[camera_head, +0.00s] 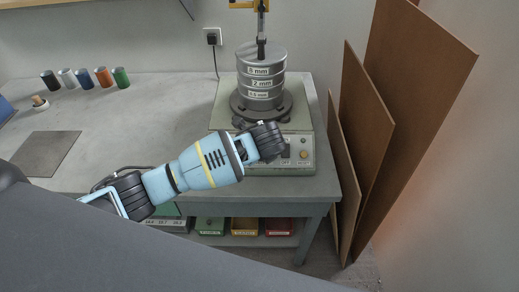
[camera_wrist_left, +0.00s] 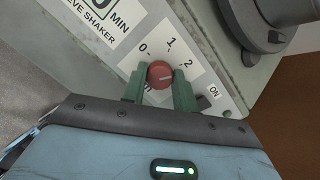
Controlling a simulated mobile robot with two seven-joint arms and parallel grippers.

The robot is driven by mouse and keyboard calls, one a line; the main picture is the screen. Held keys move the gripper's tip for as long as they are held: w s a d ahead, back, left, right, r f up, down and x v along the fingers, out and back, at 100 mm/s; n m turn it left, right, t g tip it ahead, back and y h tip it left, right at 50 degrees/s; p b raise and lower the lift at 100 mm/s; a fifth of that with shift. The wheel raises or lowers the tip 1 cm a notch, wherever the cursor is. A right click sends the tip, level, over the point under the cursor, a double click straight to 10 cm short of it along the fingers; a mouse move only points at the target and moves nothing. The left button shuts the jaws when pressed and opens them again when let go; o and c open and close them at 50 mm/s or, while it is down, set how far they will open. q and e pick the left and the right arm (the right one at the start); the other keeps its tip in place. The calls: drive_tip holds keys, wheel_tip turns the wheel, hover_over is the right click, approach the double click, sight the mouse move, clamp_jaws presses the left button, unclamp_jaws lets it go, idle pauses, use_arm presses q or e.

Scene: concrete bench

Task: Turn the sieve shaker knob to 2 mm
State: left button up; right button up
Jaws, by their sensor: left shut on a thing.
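The sieve shaker (camera_head: 222,108) stands on the bench with a stack of steel sieves (camera_head: 262,72) labelled 8 mm, 2 mm and a third size. In the left wrist view, its red round knob (camera_wrist_left: 160,74) sits on a white dial panel marked 0, 1 and 2. A pale pointer line on the knob lies nearly level, its right end rising slightly toward the 2 side. My left gripper (camera_wrist_left: 158,88) is shut on the knob, one green finger on each side. In the head view my left gripper (camera_head: 281,148) covers the knob. My right gripper is not in view.
Several coloured cylinders (camera_head: 102,77) stand at the bench's back left. Brown boards (camera_head: 362,130) lean at the right. The bench's middle left is mostly clear.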

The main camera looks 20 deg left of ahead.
use_arm(q)
drive_tip(key=shift+m, duration=0.3)
drive_tip(key=o, duration=1)
drive_tip(key=shift+c, duration=0.2)
drive_tip(key=shift+r, duration=0.1)
drive_tip(key=v, duration=0.7)
drive_tip(key=shift+s+r, duration=0.25)
drive_tip(key=shift+d, duration=0.15)
